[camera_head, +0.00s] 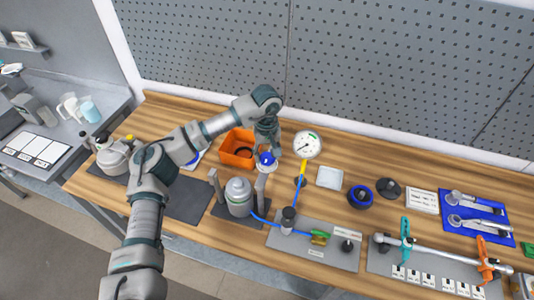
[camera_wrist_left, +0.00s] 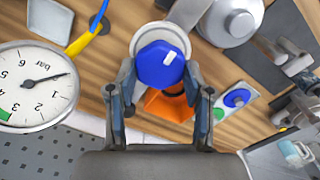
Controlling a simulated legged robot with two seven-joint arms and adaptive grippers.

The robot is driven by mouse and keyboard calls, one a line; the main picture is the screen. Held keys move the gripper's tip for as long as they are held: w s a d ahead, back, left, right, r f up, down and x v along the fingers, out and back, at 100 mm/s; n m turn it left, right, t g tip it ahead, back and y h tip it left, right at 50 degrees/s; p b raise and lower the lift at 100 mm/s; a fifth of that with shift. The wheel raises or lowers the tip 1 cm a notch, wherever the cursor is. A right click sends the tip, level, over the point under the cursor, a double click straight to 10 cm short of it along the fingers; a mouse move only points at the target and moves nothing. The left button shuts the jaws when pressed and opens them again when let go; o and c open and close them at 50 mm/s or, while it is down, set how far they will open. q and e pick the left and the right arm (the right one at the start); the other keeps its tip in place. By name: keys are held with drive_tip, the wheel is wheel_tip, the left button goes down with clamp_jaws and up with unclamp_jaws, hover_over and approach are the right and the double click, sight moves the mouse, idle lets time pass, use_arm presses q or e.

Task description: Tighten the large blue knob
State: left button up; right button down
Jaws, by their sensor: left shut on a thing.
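The large blue knob (camera_head: 266,158) sits on a round pale base near the middle of the bench. In the left wrist view the blue knob (camera_wrist_left: 158,66) has a flat-sided top with a white mark, which points to the upper right. My left gripper (camera_head: 267,148) reaches down over it from above. In the left wrist view the two fingers of my left gripper (camera_wrist_left: 160,78) stand on either side of the knob, shut on it. In the head view my gripper partly hides the knob. My right gripper is not in view.
An orange bin (camera_head: 228,157) stands just left of the knob. A pressure gauge (camera_head: 307,145) on a yellow stem rises close on the right. A metal canister (camera_head: 238,194) stands in front. A smaller blue knob (camera_wrist_left: 237,98) sits beside a green button. A pegboard (camera_head: 400,60) backs the bench.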

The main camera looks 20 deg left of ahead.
sight(267, 156)
use_arm(q)
drive_tip(key=shift+r+m, duration=0.1)
drive_tip(key=shift+m, duration=0.2)
idle(0.4)
drive_tip(key=o, duration=1.2)
drive_tip(key=shift+s, duration=0.2)
drive_tip(key=shift+c, duration=0.2)
wheel_tip(267, 156, up, 12)
